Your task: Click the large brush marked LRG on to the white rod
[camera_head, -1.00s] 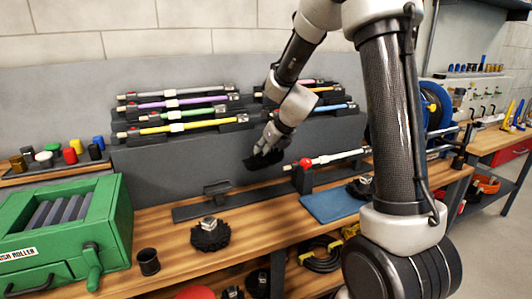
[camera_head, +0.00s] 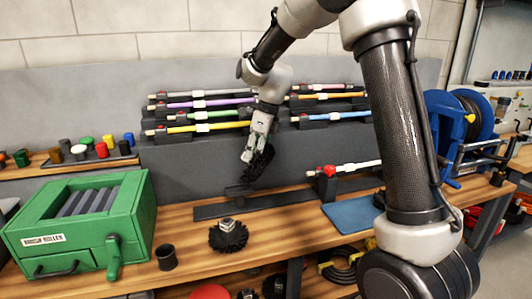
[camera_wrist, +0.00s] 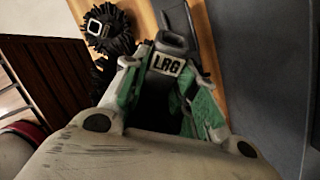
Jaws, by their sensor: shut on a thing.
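My gripper (camera_head: 252,150) is shut on the dark large brush (camera_head: 259,163), which hangs tilted above the bench. In the wrist view, the white LRG label (camera_wrist: 167,64) shows on the brush's holder between the green fingers (camera_wrist: 165,100); most of the bristles are hidden there. The white rod (camera_head: 357,167) lies roughly level over the bench, with a red part (camera_head: 328,171) near its left end. The brush is left of that end, with a gap between them in the picture.
Another dark brush (camera_head: 228,237) with a metal socket stands on the bench. A green roller box (camera_head: 85,220) and black cup (camera_head: 166,258) are left. A blue mat (camera_head: 350,216) lies right. Coloured rods (camera_head: 205,115) rest on racks behind. A dark stand (camera_head: 240,192) is below my gripper.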

